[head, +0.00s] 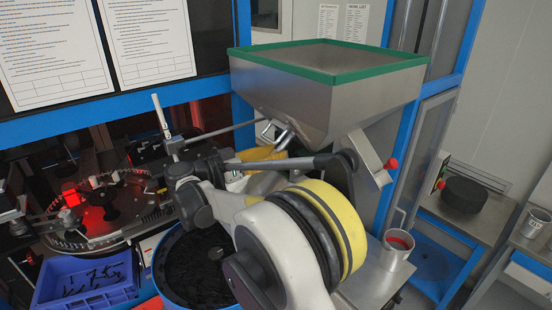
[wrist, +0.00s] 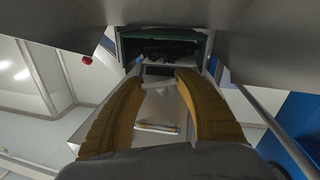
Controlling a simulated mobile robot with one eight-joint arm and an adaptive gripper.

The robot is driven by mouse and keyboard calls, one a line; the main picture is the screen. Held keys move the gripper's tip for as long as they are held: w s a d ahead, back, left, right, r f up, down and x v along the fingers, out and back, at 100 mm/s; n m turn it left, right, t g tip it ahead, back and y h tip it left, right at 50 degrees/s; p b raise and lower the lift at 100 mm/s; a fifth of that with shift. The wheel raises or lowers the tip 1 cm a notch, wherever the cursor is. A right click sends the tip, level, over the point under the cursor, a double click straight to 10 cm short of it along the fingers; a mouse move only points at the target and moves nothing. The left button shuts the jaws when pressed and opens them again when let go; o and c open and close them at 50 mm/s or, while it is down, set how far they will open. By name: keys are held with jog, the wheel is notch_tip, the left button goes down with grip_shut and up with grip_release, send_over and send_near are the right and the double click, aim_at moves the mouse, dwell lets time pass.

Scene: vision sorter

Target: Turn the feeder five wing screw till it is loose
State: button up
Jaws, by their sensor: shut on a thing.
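My gripper (head: 262,154) is below the left side of a steel hopper (head: 315,100) with a green rim. Its yellow-brown fingers show large in the wrist view (wrist: 158,84), on either side of a pale metal part. A small light grey piece (wrist: 158,92) lies between the fingertips and seems to be the wing screw; its wings are not clear. In the head view my arm hides most of the grip, and the screw's turn cannot be read. A shiny metal fitting (head: 279,134) sticks out of the hopper's lower left side, just above the gripper.
A blue tub of black pieces (head: 190,270) stands below my arm. A blue crate (head: 85,282) with dark parts is at lower left, beside a round dial machine (head: 105,205). A metal cup (head: 397,250) stands right of my arm. The hopper overhangs closely.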

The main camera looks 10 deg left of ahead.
jog(key=shift+n+g+h+b, duration=0.3)
jog(key=shift+g+h+b, duration=0.4)
jog(key=shift+g+h, duration=0.1)
jog(key=o, duration=1.2)
jog(key=shift+r, duration=0.1)
